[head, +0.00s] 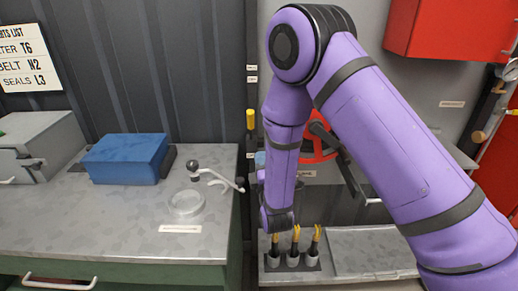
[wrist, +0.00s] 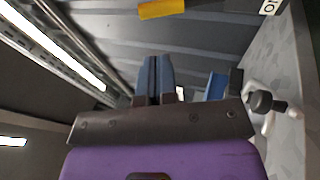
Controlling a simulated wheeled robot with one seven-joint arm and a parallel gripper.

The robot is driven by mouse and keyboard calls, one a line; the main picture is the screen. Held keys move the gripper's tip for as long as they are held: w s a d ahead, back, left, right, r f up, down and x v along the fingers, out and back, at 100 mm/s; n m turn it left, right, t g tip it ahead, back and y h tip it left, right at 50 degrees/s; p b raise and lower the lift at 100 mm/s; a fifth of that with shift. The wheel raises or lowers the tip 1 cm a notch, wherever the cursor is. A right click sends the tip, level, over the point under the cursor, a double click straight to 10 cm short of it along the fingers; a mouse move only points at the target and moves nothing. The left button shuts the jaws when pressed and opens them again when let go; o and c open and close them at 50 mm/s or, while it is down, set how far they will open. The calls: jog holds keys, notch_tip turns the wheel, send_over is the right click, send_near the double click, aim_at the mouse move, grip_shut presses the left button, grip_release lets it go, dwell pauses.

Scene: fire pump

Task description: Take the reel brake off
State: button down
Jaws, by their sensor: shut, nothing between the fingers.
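My gripper (wrist: 154,78) shows in the wrist view with its two dark blue fingers side by side and shut, with nothing between them. In the head view my purple arm hides it. A red wheel-like part (head: 318,152), perhaps the reel, shows partly behind my arm. A dark bar slants down beside it; I cannot tell whether it is the reel brake. A yellow handle (head: 250,119) stands upright by the dark wall, left of my arm. A yellow piece, likely the same handle, is at the top of the wrist view (wrist: 163,8), apart from the fingers.
The left bench (head: 90,215) carries a blue box (head: 125,158), a grey case (head: 38,145), a clear ring (head: 186,203) and a pale bent handle with a dark knob (head: 194,165). Several yellow-topped items (head: 295,240) stand in holders below my arm. A red cabinet (head: 450,28) hangs upper right.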

aim_at(253, 120)
jog(key=x, duration=1.2)
jog(key=shift+w+a+r, duration=0.1)
jog(key=shift+w+r, duration=0.05)
jog(key=shift+w, duration=0.1)
jog(key=shift+w+r, duration=0.6)
jog(key=shift+w, duration=0.15)
